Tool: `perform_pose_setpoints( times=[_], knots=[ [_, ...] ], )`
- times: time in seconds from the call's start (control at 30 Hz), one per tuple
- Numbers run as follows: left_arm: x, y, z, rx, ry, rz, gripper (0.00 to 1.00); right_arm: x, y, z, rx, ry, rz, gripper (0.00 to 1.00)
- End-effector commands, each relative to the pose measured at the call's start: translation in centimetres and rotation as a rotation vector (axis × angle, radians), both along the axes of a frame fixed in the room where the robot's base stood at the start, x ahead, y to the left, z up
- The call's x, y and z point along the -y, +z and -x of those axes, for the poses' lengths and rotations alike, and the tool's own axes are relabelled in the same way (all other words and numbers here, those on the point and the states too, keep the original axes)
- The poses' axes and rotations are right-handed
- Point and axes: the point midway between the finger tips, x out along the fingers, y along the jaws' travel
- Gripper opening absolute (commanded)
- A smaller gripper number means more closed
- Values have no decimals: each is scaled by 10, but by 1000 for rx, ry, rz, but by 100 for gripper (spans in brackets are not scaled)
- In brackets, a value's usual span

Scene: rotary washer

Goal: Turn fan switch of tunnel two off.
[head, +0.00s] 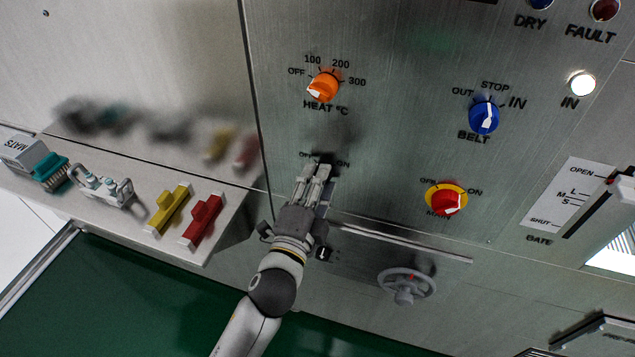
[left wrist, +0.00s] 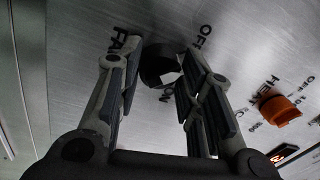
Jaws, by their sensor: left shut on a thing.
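The fan switch is a black rotary knob (left wrist: 160,64) in the left wrist view, with the words FAN, OFF and ON printed around it on the steel panel. A pale patch shows on its lower right side, near ON. My left gripper (left wrist: 160,75) has its two fingers on either side of the knob. In the head view my left gripper (head: 318,171) reaches up to the panel between the OFF and ON marks and hides most of the knob. No tunnel number is readable here. My right gripper is not in view.
An orange heat knob (head: 323,86) is above, with a blue belt knob (head: 484,117) and a red-and-yellow knob (head: 446,199) to the right. A grey handwheel (head: 406,285) sits below right. A ledge at left holds brushes, a yellow block (head: 168,208) and a red block (head: 203,220).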

Motion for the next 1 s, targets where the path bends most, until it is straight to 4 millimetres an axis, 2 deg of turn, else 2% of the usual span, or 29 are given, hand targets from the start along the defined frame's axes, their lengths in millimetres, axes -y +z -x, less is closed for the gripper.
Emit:
perform_pose_setpoints(
  times=[0.27,0.3,0.43,0.77,0.87,1.0],
  knots=[
    [0,-5,1,-9,0,-2,10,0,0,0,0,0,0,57],
    [0,-5,1,-9,0,-2,39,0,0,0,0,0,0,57],
    [0,-4,1,-7,0,-2,55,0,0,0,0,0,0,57],
    [0,-2,1,-3,-1,-1,55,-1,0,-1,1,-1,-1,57],
    [-2,-2,7,-4,-1,-1,55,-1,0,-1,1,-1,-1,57],
    [-7,-4,23,-5,0,-1,55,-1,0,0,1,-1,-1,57]
  ],
)
